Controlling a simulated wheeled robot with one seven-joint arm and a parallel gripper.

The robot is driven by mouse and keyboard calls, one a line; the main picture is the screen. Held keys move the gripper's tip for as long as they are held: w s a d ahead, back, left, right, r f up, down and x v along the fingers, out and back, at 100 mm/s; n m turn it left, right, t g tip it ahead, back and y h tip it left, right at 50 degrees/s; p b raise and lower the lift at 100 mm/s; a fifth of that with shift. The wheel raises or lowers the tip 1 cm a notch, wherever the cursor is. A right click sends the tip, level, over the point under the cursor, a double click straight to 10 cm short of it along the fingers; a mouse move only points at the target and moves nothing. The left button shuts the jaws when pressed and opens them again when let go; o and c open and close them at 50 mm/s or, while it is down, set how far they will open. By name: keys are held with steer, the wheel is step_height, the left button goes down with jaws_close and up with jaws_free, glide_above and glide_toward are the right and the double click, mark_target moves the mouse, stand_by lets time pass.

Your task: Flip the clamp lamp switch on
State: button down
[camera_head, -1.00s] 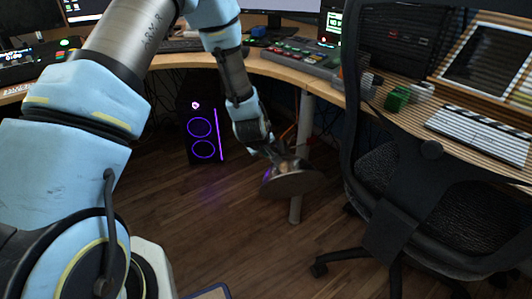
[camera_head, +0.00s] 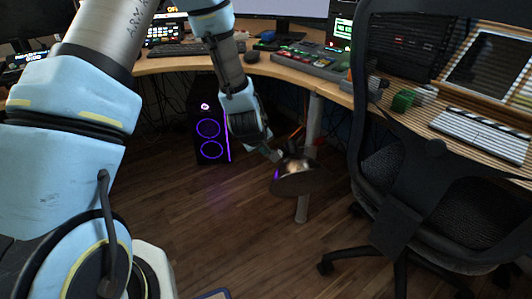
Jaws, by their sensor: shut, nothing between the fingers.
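The clamp lamp shows as a dark metallic dome shade (camera_head: 300,179), low beside the desk leg and below the desk edge. Its shade is tilted, and a warm highlight lies on its upper left side. My gripper (camera_head: 275,156) is shut and empty, with its tips at the upper left of the shade. I cannot tell whether the tips touch the lamp. The switch is too small or hidden to make out, and I cannot tell whether the lamp is lit.
A black office chair (camera_head: 425,190) stands close on the right. A computer tower (camera_head: 208,135) with purple lights stands behind my arm. The curved desk (camera_head: 290,72) runs above, holding a mixing console (camera_head: 312,60).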

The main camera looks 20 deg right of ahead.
steer(key=v, duration=0.5)
steer(key=shift+d, duration=0.1)
steer(key=f+b, duration=0.1)
steer(key=b, duration=0.3)
steer(key=shift+f, duration=0.4)
steer(key=shift+r+y, duration=0.15)
steer(key=shift+y, duration=0.15)
